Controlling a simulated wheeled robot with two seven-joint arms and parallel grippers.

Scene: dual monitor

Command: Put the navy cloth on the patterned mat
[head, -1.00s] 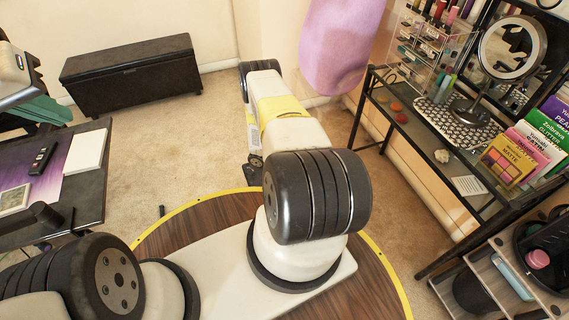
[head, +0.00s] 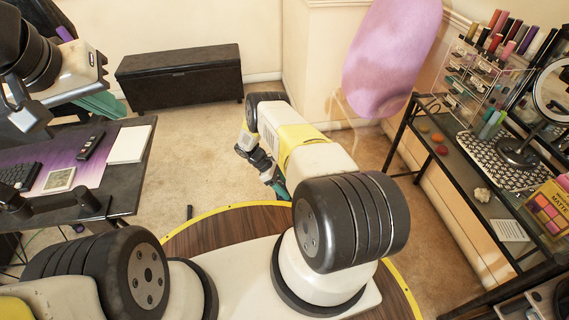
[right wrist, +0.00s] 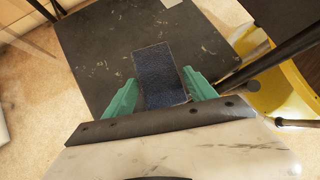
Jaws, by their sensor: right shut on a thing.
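The navy cloth (right wrist: 160,78) shows in the right wrist view as a dark blue rectangle between the two green fingers of my right gripper (right wrist: 160,86), which is shut on it. In the head view only a bit of the right gripper's green (head: 280,188) shows beyond my arm; the cloth is hidden there. The patterned mat (head: 477,148), black and white, lies on the dark side table at the right, with a mirror stand on it, apart from the right gripper. My left gripper (head: 100,104) is at the upper left, partly hidden, its finger opening unclear.
The dark side table (head: 440,162) also holds a clear organizer (head: 470,85), a round mirror (head: 552,92) and small items. A desk (head: 125,180) with a purple mat stands at left. A black chest (head: 180,78) is at the back wall. A dark flat surface (right wrist: 105,55) lies beneath the cloth.

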